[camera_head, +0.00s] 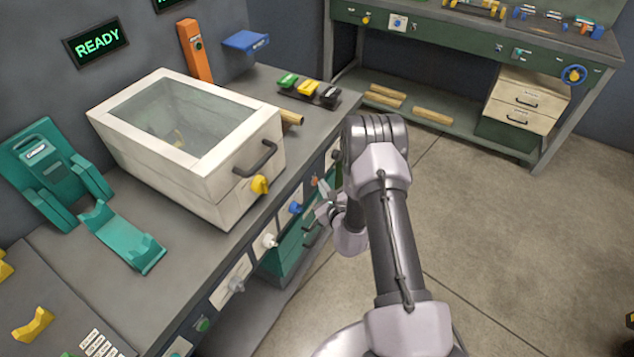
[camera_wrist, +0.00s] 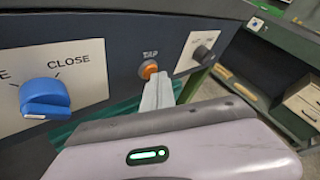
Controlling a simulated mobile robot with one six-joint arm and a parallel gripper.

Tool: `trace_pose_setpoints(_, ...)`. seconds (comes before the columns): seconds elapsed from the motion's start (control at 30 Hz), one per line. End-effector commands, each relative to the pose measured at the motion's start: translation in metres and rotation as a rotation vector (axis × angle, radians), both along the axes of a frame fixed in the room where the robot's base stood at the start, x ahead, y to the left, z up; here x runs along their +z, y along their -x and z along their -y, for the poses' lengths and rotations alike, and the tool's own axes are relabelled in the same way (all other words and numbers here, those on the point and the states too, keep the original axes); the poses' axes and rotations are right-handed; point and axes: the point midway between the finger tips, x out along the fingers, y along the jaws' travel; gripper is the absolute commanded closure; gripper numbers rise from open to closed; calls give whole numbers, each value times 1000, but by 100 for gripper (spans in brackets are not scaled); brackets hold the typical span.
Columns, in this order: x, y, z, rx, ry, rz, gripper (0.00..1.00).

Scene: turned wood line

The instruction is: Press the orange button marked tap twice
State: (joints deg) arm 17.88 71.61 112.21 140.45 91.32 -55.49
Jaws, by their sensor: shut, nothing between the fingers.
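The orange button (camera_wrist: 149,70) sits on the dark front panel in the wrist view, under a small label that looks like TAP. My gripper (camera_wrist: 157,82) is shut and empty. Its fingertips are at the button's lower edge and cover part of it; I cannot tell whether they touch it or press it. In the head view my gripper (camera_head: 322,198) points at the bench front, and a small orange spot of the button (camera_head: 315,181) shows just above the fingers.
A blue knob (camera_wrist: 44,97) marked CLOSE is left of the button, and a dark knob (camera_wrist: 202,53) is right of it. In the head view a white box (camera_head: 215,190) with a glass lid stands on the bench. Open floor (camera_head: 500,220) lies to the right.

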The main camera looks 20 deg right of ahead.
Motion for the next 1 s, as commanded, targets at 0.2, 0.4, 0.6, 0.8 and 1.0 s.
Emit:
trace_pose_setpoints(0.2, 0, -1, -1, 0, 0, 1, 100)
trace_pose_setpoints(0.4, 0, 0, 0, 0, 0, 0, 100)
trace_pose_setpoints(0.6, 0, 8, 7, -1, 0, 0, 100)
trace_pose_setpoints(0.8, 0, 12, 9, -1, 0, 0, 100)
trace_pose_setpoints(1.0, 0, 14, 11, -1, 0, 0, 100)
